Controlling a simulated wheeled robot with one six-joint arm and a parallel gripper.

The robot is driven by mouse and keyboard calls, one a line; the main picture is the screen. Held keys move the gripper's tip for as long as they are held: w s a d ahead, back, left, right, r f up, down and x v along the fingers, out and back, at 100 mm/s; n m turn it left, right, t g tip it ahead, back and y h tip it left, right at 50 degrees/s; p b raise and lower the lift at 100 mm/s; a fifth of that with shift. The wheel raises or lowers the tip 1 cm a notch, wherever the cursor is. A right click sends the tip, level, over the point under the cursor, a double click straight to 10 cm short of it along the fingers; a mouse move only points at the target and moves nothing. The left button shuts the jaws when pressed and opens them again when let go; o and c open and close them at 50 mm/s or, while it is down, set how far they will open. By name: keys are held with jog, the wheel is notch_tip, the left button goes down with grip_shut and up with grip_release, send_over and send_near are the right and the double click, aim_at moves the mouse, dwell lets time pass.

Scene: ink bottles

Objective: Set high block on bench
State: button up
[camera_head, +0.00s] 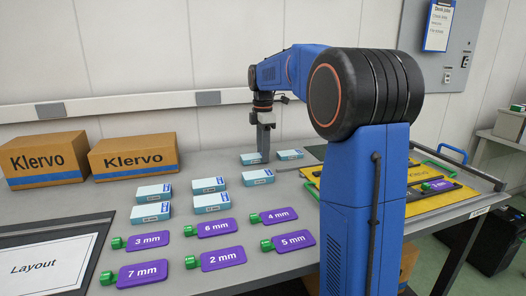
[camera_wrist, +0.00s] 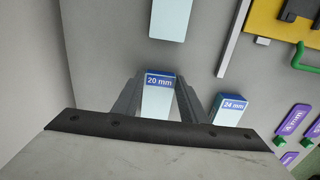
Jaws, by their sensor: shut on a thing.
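My gripper (camera_head: 263,154) is low over the back of the grey bench (camera_head: 60,203). In the wrist view its fingers (camera_wrist: 158,97) are shut on a pale block with a blue end marked "20 mm" (camera_wrist: 157,100). In the head view this looks like the pale block (camera_head: 250,159) at the fingertips. I cannot tell whether it touches the bench. A similar block (camera_head: 289,154) lies just to its right. The block marked "24 mm" (camera_wrist: 231,112) lies right of my fingers in the wrist view. Several more such blocks (camera_head: 258,177) lie nearer on the bench; their labels are too small to read.
Several purple size tags (camera_head: 216,227) with green ends lie in front of the blocks. Two Klervo cartons (camera_head: 134,155) stand at the back left. A Layout sheet (camera_head: 45,268) lies front left.

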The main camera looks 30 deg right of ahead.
jog(key=o, duration=1.1)
jog(key=shift+f, duration=0.1)
jog(key=shift+r, duration=6.15)
jog(key=shift+s, duration=0.1)
